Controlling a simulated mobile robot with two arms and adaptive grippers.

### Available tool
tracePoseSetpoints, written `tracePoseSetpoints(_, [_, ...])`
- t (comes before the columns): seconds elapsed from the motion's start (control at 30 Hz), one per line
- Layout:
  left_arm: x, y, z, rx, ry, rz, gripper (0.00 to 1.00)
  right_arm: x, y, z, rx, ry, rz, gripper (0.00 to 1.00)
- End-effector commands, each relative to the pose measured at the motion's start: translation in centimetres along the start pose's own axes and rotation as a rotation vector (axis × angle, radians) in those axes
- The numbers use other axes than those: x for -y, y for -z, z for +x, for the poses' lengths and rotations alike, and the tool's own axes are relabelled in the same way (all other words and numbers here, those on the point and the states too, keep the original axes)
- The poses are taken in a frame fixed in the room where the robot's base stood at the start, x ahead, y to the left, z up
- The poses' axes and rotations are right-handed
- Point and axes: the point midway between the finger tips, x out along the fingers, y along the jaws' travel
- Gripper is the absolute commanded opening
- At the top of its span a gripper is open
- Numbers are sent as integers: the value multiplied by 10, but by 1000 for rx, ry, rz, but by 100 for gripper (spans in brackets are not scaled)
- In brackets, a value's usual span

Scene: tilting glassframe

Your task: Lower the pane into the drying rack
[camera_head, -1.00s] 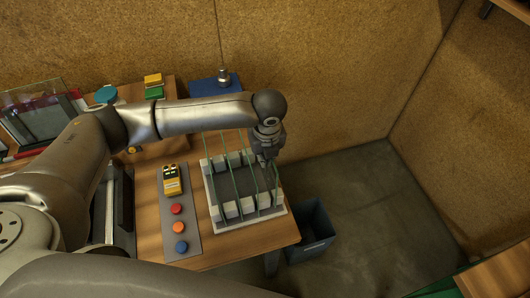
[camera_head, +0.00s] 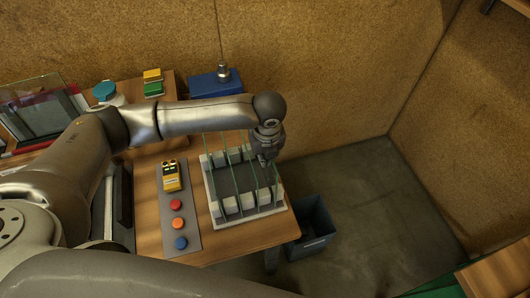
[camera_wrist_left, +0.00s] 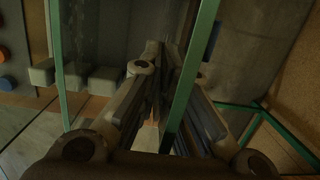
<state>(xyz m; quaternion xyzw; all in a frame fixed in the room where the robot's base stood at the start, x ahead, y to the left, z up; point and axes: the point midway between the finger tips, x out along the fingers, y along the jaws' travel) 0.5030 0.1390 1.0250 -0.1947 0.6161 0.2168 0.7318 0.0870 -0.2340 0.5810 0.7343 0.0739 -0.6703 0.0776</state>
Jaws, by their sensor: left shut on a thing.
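The drying rack (camera_head: 216,212) is a light tray with rows of white blocks and a dark middle, at the table's right front corner. Several thin green-edged panes (camera_head: 232,172) stand upright in it. My left gripper (camera_head: 265,163) is over the rack's right side, shut on a green-edged pane, whose edge (camera_wrist_left: 190,80) runs between the fingers in the left wrist view. Another pane edge (camera_wrist_left: 56,50) shows to its left, beside white blocks (camera_wrist_left: 103,80). Whether the held pane's lower edge touches the rack is unclear. My right gripper is out of view.
A control panel (camera_head: 193,243) with coloured buttons and a yellow device (camera_head: 171,177) lies left of the rack. A dark bin (camera_head: 316,222) stands on the floor just right of the table. A blue box (camera_head: 205,86) sits behind.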

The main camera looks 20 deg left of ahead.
Motion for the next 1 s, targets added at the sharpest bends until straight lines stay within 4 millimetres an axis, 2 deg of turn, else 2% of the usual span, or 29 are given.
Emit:
tracePoseSetpoints(0.43, [0, 1, 9, 2, 2, 0, 0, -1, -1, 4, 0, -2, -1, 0])
tracePoseSetpoints(0.5, [1, 1, 8, 2, 2, 0, 14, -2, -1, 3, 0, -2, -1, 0])
tracePoseSetpoints(0.63, [0, 1, 9, 2, 1, 0, 30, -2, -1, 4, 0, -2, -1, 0])
tracePoseSetpoints(1.0, [0, 2, 7, -1, -1, 1, 30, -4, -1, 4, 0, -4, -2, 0])
